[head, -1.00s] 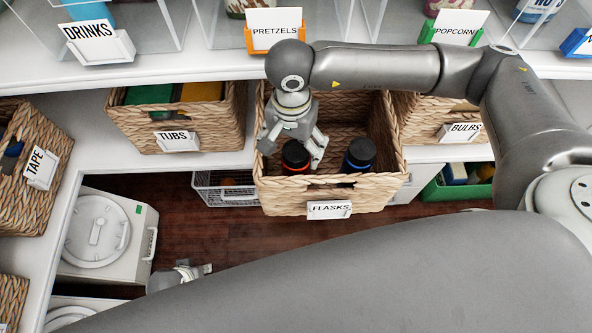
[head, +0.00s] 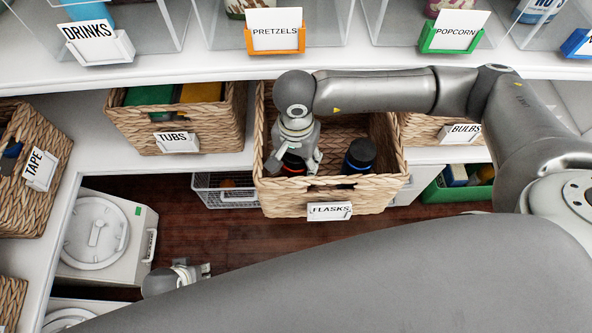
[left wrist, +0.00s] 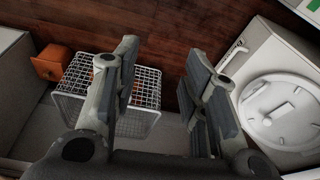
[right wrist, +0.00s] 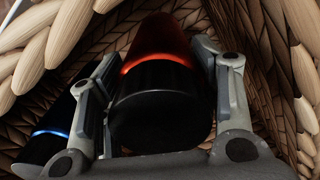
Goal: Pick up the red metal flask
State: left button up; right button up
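The red flask (right wrist: 160,42) with a black cap stands in the woven flasks basket (head: 330,194). In the head view only a bit of the red flask (head: 292,164) shows under my right gripper (head: 296,166). In the right wrist view, the fingers of my right gripper (right wrist: 160,85) are spread on either side of the flask, around its cap and upper body. I cannot tell whether they touch it. A black-capped flask with a blue ring (head: 358,157) stands to the right in the same basket. My left gripper (left wrist: 160,75) is open and empty, low over the floor.
The basket's woven walls are close around my right gripper. Tubs (head: 200,119) and bulbs (head: 435,120) baskets flank it. Clear bins line the shelf above. A white wire basket (left wrist: 140,92) and a white appliance (left wrist: 275,100) are near my left gripper.

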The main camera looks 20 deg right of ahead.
jog(key=c, duration=0.9)
